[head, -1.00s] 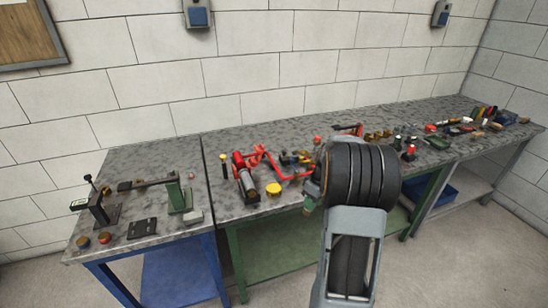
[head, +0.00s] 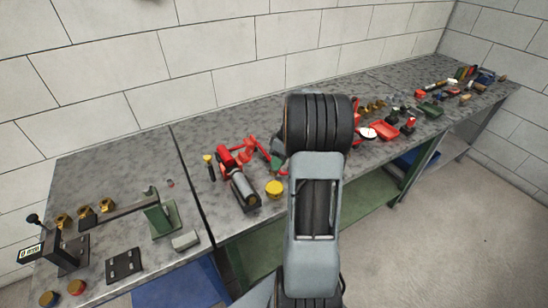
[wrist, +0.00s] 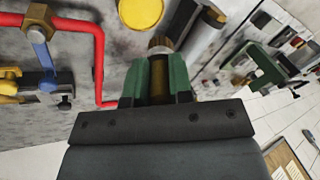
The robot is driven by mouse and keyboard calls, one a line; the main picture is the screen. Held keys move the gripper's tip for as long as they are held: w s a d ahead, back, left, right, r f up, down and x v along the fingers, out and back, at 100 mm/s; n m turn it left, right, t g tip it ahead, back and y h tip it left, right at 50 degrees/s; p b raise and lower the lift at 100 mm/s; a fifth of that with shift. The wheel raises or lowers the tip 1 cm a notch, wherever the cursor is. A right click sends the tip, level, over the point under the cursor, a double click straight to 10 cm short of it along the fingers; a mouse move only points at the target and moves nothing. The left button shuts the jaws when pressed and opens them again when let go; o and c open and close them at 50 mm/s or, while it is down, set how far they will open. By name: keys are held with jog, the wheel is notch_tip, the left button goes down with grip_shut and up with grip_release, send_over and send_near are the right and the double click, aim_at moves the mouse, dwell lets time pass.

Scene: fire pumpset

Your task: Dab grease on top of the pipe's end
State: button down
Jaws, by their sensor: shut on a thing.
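In the head view the arm mostly hides this hold. A yellow round tin (head: 274,188) stands on the bench; in the wrist view it (wrist: 140,12) lies just beyond the held thing's end. I cannot tell whether there is grease on the pipe or the held thing.
A red pump with a grey cylinder (head: 243,190) stands left of the tin. Red bent piping (wrist: 98,60) runs close to the gripper's left in the wrist view.

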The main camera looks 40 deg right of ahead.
jog(key=shift+s+f+b, duration=0.15)
jog(key=shift+f+b, duration=1.6)
jog(key=shift+f, duration=1.15)
jog(key=shift+f+b, duration=0.65)
jog(key=shift+f, duration=0.05)
dwell(0.3)
jog(key=shift+r, duration=0.2)
jog(key=shift+r+p, duration=2.2)
jog(key=shift+r, duration=1.2)
jog(key=shift+d, duration=0.1)
